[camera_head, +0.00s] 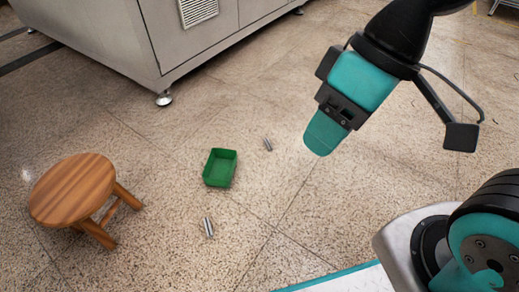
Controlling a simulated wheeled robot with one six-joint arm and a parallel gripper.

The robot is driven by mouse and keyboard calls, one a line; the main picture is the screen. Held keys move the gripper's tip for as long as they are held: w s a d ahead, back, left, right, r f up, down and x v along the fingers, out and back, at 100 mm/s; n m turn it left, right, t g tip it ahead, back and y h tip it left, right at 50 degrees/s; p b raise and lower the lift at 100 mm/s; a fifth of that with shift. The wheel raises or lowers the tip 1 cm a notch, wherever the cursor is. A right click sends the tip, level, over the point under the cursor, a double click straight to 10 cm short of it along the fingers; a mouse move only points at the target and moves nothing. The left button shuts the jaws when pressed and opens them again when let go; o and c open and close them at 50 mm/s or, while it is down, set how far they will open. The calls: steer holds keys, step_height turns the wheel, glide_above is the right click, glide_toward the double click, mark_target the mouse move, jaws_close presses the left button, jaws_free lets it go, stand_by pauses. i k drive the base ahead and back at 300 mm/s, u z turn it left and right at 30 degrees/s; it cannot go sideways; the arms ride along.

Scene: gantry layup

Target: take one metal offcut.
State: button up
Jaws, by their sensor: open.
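Two small grey metal offcuts lie on the speckled floor. One metal offcut (208,227) lies in front of the green bin, nearer to me. The other metal offcut (268,144) lies behind and to the right of the bin. My gripper (322,136) hangs in the upper right of the view, to the right of both offcuts and apart from them. It is open, and nothing shows held in it. Its fingers are seen from the side, so the gap between them is hidden.
A green open bin (207,181) stands on the floor between the offcuts. A round wooden stool (72,188) stands at the left. A large grey cabinet (120,40) on feet fills the back left. The floor between the bin and my gripper is mostly clear.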

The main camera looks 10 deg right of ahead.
mark_target(269, 147)
steer(key=u, duration=0.6)
steer(key=i, duration=1)
steer(key=u, duration=0.05)
